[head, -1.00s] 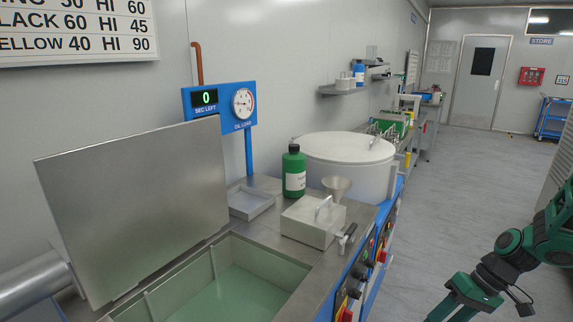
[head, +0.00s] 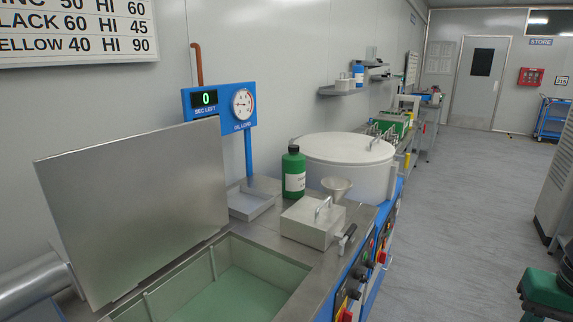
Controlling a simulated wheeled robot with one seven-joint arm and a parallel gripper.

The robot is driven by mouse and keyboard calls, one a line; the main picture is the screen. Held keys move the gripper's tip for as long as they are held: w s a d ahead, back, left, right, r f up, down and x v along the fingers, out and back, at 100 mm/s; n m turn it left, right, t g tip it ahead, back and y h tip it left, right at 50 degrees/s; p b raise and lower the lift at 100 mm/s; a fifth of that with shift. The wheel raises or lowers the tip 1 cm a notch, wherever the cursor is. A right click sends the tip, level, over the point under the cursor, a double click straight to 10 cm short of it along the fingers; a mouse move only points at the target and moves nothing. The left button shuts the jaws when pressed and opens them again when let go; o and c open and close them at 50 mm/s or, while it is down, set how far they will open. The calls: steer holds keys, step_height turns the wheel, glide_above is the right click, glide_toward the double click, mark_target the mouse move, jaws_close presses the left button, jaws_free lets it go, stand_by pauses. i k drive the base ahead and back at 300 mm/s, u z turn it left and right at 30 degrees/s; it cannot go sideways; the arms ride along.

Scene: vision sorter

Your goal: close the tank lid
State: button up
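The tank lid (head: 135,205) is a flat metal panel standing raised and tilted back at the left of the head view. The tank (head: 235,298) below it is open, with pale green liquid or a pale green floor inside. Its front and left parts are cut off by the picture's bottom edge. My gripper is not in view.
On the bench right of the tank stand a shallow metal tray (head: 252,205), a green bottle (head: 293,172), a lidded metal box (head: 312,223) and a white round drum (head: 350,165). A blue gauge panel (head: 220,104) reads 0. The floor (head: 450,220) at the right is clear.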

mark_target(123, 210)
steer(key=u, duration=1)
steer(key=k, duration=0.5)
steer(key=u, duration=0.15)
steer(key=i, duration=0.2)
